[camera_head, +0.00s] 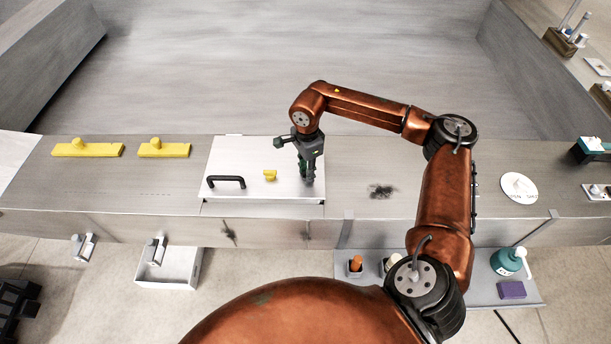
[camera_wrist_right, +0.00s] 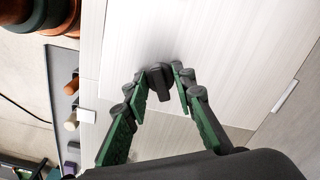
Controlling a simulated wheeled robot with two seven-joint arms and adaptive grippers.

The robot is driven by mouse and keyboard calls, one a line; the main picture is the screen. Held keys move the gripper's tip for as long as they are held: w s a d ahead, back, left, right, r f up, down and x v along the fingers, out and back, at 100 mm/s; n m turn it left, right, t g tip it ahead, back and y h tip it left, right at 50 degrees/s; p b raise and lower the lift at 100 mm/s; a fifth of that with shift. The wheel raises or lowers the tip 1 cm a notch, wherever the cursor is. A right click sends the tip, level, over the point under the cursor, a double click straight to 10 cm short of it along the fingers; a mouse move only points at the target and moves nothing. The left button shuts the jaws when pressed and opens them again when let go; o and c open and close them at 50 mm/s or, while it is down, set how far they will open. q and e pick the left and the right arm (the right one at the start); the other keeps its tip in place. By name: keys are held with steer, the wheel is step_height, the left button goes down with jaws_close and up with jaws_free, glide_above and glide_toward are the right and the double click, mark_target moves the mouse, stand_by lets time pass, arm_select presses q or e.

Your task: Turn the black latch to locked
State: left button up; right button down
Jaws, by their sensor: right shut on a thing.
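The black latch (camera_wrist_right: 159,76) is a small dark knob on a pale flat lid (camera_wrist_right: 215,35), seen in the right wrist view. My right gripper (camera_wrist_right: 160,72) has its green-padded fingers on either side of the latch and is shut on it. In the head view my right gripper (camera_head: 308,181) points down at the right end of the white lid (camera_head: 240,155); its fingers hide the latch there. I cannot tell whether the latch stands at locked. My left gripper is not in view.
A black bar handle (camera_head: 226,181) and a yellow knob (camera_head: 270,175) sit on the lid left of my gripper. Two yellow handled blocks (camera_head: 88,150) (camera_head: 164,150) lie further left. A dark smudge (camera_head: 381,191) and a white disc (camera_head: 519,187) are on the bench at right.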

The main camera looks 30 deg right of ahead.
steer(key=n+b, duration=0.2)
steer(key=n, duration=0.1)
steer(key=shift+d+f, duration=0.15)
steer(key=shift+d, duration=0.05)
steer(key=n+b, duration=0.2)
steer(key=n, duration=0.1)
steer(key=n+b, duration=0.1)
steer(key=n, duration=0.2)
steer(key=shift+n+b, duration=0.3)
steer(key=shift+b, duration=0.1)
steer(key=shift+r+n+b, duration=0.25)
steer(key=shift+n+b, duration=0.15)
steer(key=shift+n, duration=0.7)
steer(key=shift+w, duration=0.1)
